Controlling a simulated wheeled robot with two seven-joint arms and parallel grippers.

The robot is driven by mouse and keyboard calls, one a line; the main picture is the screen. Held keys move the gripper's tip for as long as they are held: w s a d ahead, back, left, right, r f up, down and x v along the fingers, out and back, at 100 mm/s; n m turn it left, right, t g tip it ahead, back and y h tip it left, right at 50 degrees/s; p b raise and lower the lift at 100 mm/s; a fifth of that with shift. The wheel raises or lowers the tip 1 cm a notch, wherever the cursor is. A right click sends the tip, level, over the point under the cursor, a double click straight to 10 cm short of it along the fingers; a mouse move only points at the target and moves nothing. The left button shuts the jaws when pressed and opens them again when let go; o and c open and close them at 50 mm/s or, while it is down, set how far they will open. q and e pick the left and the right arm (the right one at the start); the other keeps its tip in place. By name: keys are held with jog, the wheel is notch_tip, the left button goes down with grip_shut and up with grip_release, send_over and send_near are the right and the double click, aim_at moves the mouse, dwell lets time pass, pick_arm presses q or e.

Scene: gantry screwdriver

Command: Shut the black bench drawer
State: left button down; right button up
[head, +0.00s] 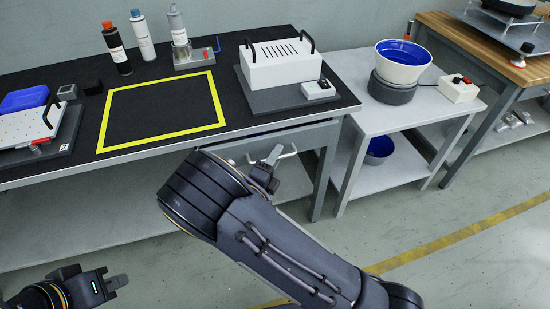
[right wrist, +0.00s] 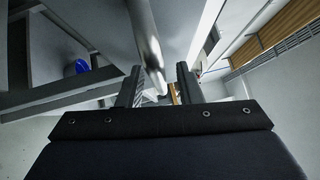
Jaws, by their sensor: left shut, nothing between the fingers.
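The drawer (head: 313,137) is a grey front under the right part of the black-topped bench (head: 230,130). How far it stands out is hard to tell, as my right arm covers part of it. Its pale bar handle (head: 288,154) shows beside my right gripper (head: 268,164). In the right wrist view the metal handle (right wrist: 146,40) comes down from the top, its end between the two fingers of the right gripper (right wrist: 158,90). Those fingers are apart, with gaps beside the bar. My left gripper (head: 115,281) is shut and empty at the lower left, away from the bench.
On the bench are a yellow-outlined square (head: 160,136), bottles (head: 117,48) and a white box with black handles (head: 280,66). A grey side table (head: 410,108) with a blue-lined bowl (head: 402,58) stands right of the drawer. The floor in front is clear.

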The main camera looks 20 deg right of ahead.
aim_at(267, 151)
jog(key=shift+c, duration=0.4)
grip_shut()
jog(key=w+p, duration=0.1)
jog(key=w, duration=0.3)
jog(key=shift+w, duration=0.25)
jog(key=shift+a+r, duration=0.1)
jog(key=shift+o, duration=0.4)
grip_release()
jog(key=shift+w, duration=0.1)
